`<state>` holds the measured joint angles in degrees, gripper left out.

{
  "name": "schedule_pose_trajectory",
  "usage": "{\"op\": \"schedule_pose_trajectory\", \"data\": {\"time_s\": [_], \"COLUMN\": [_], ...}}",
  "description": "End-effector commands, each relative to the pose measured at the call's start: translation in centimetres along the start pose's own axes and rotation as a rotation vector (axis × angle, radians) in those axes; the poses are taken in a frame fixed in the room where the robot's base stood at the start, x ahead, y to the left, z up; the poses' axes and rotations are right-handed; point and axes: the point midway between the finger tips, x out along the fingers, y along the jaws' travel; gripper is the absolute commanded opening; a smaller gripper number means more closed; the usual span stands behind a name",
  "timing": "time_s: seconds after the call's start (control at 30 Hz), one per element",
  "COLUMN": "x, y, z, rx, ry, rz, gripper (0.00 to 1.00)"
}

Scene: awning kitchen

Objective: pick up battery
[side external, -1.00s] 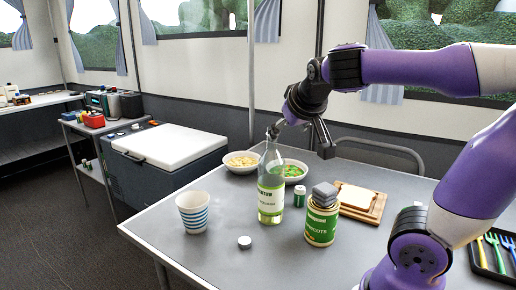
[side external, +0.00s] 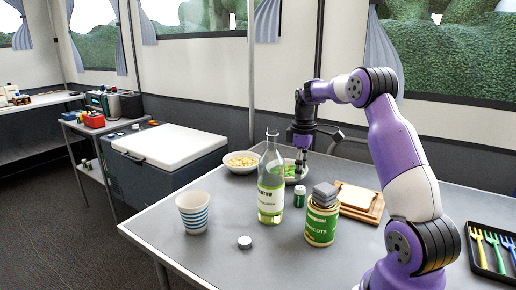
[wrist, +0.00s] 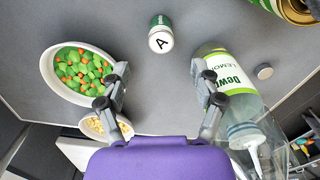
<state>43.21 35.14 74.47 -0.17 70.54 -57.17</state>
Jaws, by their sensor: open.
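The battery (side external: 299,197) is a small green and white cylinder standing upright on the grey table, just right of the glass bottle. In the wrist view the battery (wrist: 161,34) shows its white top with a letter A, beyond the fingertips and roughly centred between them. My gripper (side external: 301,172) points down behind and above the battery, in front of the bowl of peas and carrots in the picture. In the wrist view my gripper (wrist: 164,84) has its fingers spread wide with nothing between them.
The tall bottle (side external: 271,190) stands close left of the battery; a can (side external: 321,225) with a grey block on top stands in front. Bowls of peas and carrots (wrist: 85,75) and pale food (side external: 241,161) are behind. A striped cup (side external: 193,212) and bread board (side external: 359,204) flank them.

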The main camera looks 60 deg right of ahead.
Motion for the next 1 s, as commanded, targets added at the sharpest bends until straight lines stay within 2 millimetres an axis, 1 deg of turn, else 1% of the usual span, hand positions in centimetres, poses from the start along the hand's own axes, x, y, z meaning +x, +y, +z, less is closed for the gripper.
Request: {"op": "schedule_pose_trajectory", "data": {"time_s": [0.03, 0.1, 0.37, 0.5, 0.6, 0.7, 0.87, 0.9, 0.97, 1.0], "x": [1.0, 2.1, 4.8, 7.1, 8.4, 8.9, 8.9, 8.9, 8.9, 8.9], "y": [-0.1, -0.1, -0.1, -0.2, -0.2, -0.2, -0.1, -0.1, -0.1, -0.1], "z": [0.1, 0.0, 0.1, 0.4, 0.3, 0.3, 0.3, 0.3, 0.3, 0.3], "rx": [0.000, 0.001, 0.003, 0.004, 0.004, 0.004, 0.004, 0.004, 0.004, 0.004], "ry": [-0.003, -0.003, -0.001, -0.002, 0.000, 0.000, 0.001, 0.001, 0.001, 0.001], "rz": [-0.004, -0.004, 0.000, -0.001, 0.001, 0.002, 0.003, 0.003, 0.003, 0.003], "gripper": [0.74, 0.74, 0.74, 0.74, 0.74, 0.74, 0.74, 0.69, 0.39, 0.19]}}
